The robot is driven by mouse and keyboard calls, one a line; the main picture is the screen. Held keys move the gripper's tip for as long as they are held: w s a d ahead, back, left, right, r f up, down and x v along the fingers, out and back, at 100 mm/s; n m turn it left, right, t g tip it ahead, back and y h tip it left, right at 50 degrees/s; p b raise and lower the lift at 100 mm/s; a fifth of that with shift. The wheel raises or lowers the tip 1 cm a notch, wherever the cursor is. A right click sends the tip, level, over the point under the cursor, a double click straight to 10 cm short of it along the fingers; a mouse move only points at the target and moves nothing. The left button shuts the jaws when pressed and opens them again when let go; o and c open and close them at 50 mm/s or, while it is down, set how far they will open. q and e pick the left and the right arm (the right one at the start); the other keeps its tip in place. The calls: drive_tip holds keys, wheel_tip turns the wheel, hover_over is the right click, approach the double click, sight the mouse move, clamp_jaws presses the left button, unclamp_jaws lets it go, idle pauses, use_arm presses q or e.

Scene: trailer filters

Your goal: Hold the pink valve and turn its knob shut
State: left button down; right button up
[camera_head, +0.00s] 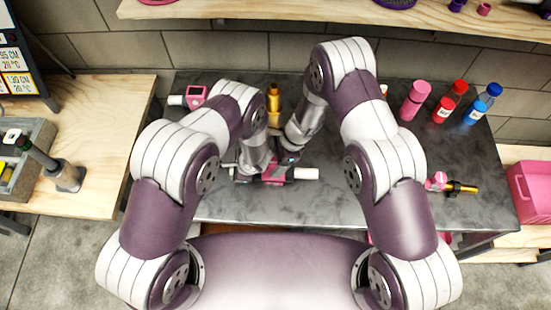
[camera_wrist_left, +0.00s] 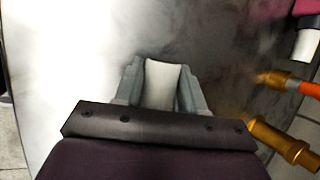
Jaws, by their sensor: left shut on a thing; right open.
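The pink valve (camera_head: 277,174) lies across the grey table in front of me, with a white pipe end (camera_head: 306,174) sticking out to its right. My left gripper (camera_head: 246,172) is at the valve's left side. In the left wrist view, its fingers (camera_wrist_left: 160,88) are shut on a white pipe piece (camera_wrist_left: 163,82). My right gripper (camera_head: 289,158) is open, right above and behind the pink body. The right gripper and wrist hide part of the valve, and I cannot make out the knob or whether the fingers touch it.
A pink box-like part (camera_head: 196,95) with a white pipe and a gold part (camera_head: 274,102) stand behind. Pink (camera_head: 415,100), red (camera_head: 443,110) and blue (camera_head: 475,112) bottles stand at back right. A pink-and-gold part (camera_head: 448,185) lies at right. The table's front middle (camera_head: 300,208) is clear.

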drive_tip(key=c, duration=1.1)
drive_tip(key=shift+o, duration=0.2)
drive_tip(key=shift+s+m+t, duration=0.1)
drive_tip(key=shift+m+t, duration=0.45)
drive_tip(key=shift+m, duration=0.9)
drive_tip(key=shift+s+m+t, duration=0.1)
drive_tip(key=shift+m+t, duration=0.45)
drive_tip(key=shift+m, duration=0.9)
drive_tip(key=shift+r, duration=0.1)
drive_tip(key=o, duration=1.1)
drive_tip(key=shift+c, duration=0.2)
